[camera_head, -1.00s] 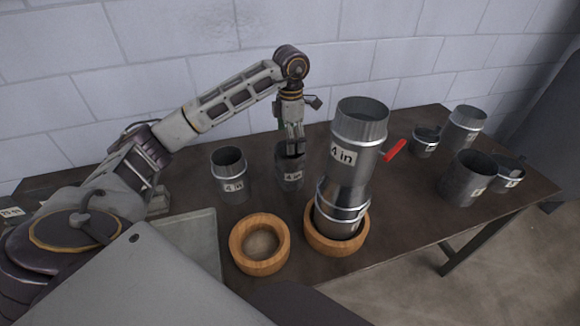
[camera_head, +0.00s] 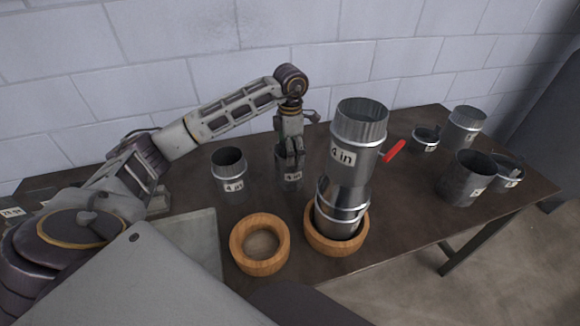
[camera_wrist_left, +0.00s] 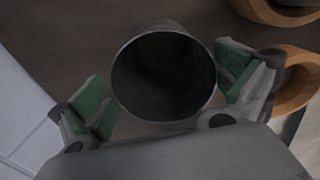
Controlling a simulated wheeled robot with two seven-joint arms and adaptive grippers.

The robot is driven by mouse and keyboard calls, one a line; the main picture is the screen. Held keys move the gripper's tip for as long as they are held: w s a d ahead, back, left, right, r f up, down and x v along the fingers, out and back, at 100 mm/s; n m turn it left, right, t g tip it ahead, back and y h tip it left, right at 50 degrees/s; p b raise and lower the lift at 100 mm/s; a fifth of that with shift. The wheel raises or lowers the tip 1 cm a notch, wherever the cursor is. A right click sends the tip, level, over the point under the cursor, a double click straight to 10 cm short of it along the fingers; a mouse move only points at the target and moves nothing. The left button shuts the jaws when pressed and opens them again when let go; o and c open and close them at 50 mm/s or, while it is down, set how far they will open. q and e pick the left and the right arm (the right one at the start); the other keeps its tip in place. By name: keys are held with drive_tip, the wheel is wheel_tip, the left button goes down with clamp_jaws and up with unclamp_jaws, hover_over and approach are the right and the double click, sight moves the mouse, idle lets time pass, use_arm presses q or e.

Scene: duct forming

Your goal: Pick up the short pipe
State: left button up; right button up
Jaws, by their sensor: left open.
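A short grey metal pipe with a "4 in" label (camera_head: 289,181) stands upright on the table, under my left gripper (camera_head: 290,158). The gripper points straight down and hides much of the pipe's top. In the left wrist view the pipe's round open mouth (camera_wrist_left: 163,78) lies between the two green-padded fingers of the open gripper (camera_wrist_left: 168,85). Contact between fingers and pipe cannot be told. A second short "4 in" pipe (camera_head: 229,178) stands upright to the left. My right gripper is not in view.
An empty wooden ring (camera_head: 260,245) lies in front. Several other metal pieces, including a wide pipe (camera_head: 466,180), stand at the right.

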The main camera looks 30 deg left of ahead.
sight(288, 179)
use_arm(q)
drive_tip(key=f, duration=0.4)
drive_tip(key=shift+s+f+p, duration=0.1)
drive_tip(key=shift+s+p, duration=0.1)
drive_tip(key=shift+p, duration=0.1)
drive_tip(key=c, duration=0.9)
drive_tip(key=shift+s+d, duration=0.1)
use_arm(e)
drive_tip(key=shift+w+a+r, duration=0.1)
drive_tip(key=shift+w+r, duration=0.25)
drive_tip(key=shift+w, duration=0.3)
